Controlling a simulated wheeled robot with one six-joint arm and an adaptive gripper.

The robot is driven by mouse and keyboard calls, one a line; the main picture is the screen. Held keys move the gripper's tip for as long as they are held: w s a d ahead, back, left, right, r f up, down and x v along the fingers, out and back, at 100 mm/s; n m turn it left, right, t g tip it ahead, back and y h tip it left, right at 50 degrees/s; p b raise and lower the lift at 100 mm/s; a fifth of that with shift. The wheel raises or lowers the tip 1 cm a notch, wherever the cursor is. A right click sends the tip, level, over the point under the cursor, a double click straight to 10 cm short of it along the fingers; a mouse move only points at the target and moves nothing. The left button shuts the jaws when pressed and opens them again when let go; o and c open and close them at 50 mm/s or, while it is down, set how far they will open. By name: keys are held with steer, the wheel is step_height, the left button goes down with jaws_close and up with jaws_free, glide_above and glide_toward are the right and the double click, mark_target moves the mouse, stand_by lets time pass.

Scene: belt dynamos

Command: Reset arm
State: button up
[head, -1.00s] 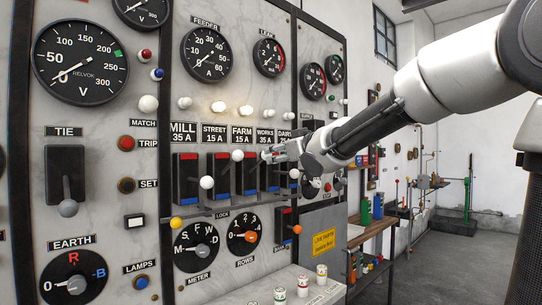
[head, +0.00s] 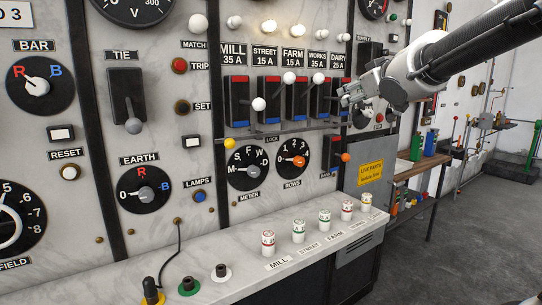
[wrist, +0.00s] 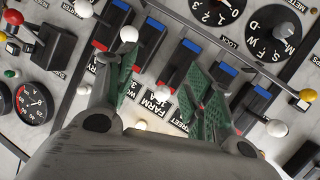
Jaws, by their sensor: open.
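My gripper (head: 350,96) is at the right end of the switch row in the head view, in front of the panel near the dairy switch (head: 338,92). In the wrist view its two green-padded fingers (wrist: 158,66) are spread, with nothing held between them. The panel appears upside down there, with the FARM label (wrist: 156,102) between the fingers. A white lever knob (wrist: 128,34) shows beyond the left finger. My arm runs from the upper right. The gripper hides part of the dairy switch area in the head view.
A marble shelf (head: 240,225) with several capped fuses, including a red-marked one (head: 268,242), juts out below the panel. A yellow warning sign (head: 370,173) is right of it. A wooden bench (head: 425,162) stands further right. The floor (head: 470,240) is open there.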

steer(key=s+d+f+m+g+h, duration=0.35)
steer(key=s+d+f+g, duration=0.4)
steer(key=s+f, duration=0.65)
steer(key=s+d+f+m+g, duration=0.1)
steer(key=s+f, duration=0.2)
steer(key=s, duration=0.5)
steer(key=s+f+m+g, duration=0.1)
steer(key=s+f, duration=0.3)
steer(key=s, duration=0.4)
steer(key=shift+s+d+y, duration=0.25)
steer(key=shift+d+y, duration=0.1)
steer(key=shift+d, duration=0.05)
steer(key=shift+g, duration=0.25)
